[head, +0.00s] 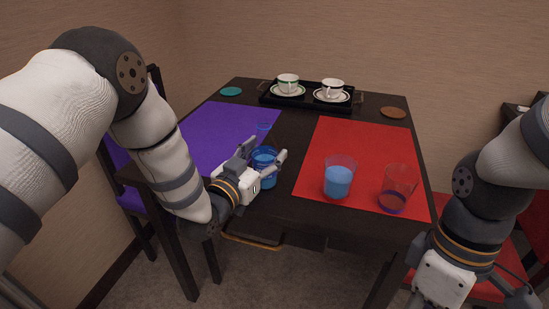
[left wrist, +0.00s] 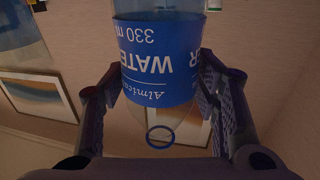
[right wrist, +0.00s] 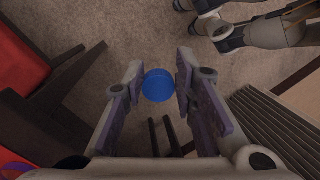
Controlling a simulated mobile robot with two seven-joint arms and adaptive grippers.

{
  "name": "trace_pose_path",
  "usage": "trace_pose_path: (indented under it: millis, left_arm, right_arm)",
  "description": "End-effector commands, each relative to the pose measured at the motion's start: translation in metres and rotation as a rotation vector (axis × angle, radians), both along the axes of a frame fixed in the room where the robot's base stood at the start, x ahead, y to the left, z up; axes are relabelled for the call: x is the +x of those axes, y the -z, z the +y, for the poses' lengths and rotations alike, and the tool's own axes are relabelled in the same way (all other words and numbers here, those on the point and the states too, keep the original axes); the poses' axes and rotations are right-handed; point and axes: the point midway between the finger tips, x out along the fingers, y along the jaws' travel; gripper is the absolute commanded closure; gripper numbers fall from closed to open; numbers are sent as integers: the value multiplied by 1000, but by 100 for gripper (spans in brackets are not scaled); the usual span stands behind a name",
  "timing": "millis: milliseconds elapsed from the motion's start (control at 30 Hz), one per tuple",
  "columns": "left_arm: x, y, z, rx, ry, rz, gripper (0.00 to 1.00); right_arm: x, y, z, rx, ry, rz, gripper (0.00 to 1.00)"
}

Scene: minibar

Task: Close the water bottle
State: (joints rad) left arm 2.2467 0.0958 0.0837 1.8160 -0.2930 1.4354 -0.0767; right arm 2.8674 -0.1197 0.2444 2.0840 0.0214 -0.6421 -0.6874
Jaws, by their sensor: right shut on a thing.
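The water bottle (left wrist: 155,60) is clear with a blue printed label. My left gripper (head: 262,158) has a finger on each side of it, close against the label, at the table's near edge. In the left wrist view the bottle appears upside down, with a blue ring (left wrist: 161,136) at its uncapped neck. Whether its base touches the table cannot be told. My right gripper (right wrist: 158,62) is shut on a round blue cap (right wrist: 158,86), held over the floor beside the table. Its fingers are outside the head view.
The dark table (head: 290,207) carries a purple mat (head: 218,135) and a red mat (head: 358,145). Two glasses, one with light-blue liquid (head: 338,180) and another (head: 396,192), stand on the red mat. A black tray (head: 308,104) with two cups is behind. A red chair (head: 482,230) stands at right.

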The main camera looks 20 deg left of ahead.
Motion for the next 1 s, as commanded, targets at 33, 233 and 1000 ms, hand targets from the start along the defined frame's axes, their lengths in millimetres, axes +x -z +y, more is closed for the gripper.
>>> trace_pose_path:
  millis: [33, 233, 1000]
  left_arm:
    - [0, 0, 0, 0, 0, 0, 64]
    - [0, 0, 0, 0, 0, -1, 86]
    - [-12, -52, -6, -1, 2, -6, 86]
  right_arm:
    - [0, 0, 0, 0, 0, 0, 81]
    - [0, 0, 0, 0, 0, 0, 81]
    - [3, -26, 0, 0, 0, -46, 81]
